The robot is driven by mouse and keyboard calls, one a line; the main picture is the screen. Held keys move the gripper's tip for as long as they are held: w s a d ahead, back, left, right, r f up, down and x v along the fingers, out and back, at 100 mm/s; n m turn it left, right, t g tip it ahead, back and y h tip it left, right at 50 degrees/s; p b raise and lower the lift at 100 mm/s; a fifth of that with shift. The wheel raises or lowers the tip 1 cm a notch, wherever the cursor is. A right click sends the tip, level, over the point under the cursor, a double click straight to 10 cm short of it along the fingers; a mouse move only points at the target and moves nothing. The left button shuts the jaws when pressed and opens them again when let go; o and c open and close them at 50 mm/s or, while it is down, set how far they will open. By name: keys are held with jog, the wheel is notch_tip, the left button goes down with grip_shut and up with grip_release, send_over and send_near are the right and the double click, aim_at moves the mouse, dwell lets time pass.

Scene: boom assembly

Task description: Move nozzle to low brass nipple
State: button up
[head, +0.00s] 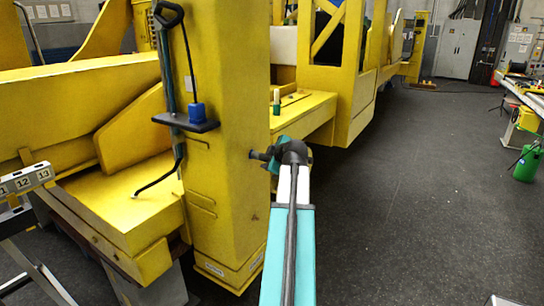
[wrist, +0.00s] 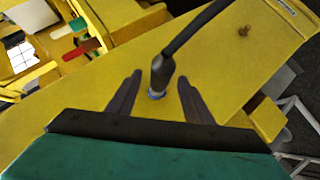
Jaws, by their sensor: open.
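My gripper (wrist: 157,82) is open in the wrist view, with one dark finger on each side of the black nozzle (wrist: 161,72). Gaps show between the fingers and the nozzle. The nozzle's lower end meets a small bluish ring (wrist: 156,94) on the yellow surface, and its black hose (wrist: 195,33) runs up to the right. A small brass nipple (wrist: 243,31) stands on the same surface, further up and right; I cannot tell whether it is the low one. In the head view my gripper (head: 258,156) is at the right side of the yellow post (head: 225,150); the nozzle is not clear there.
A black shelf (head: 168,120) with a blue object (head: 197,112) juts from the post. A green-and-white cylinder (head: 276,100) stands on a yellow ledge behind my gripper. A ruler-like bar (head: 25,180) is at left. Open dark floor (head: 430,200) lies to the right.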

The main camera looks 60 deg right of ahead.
jog(key=shift+w+d+f, duration=0.15)
jog(key=shift+w+d, duration=0.05)
grip_shut()
dwell(0.5)
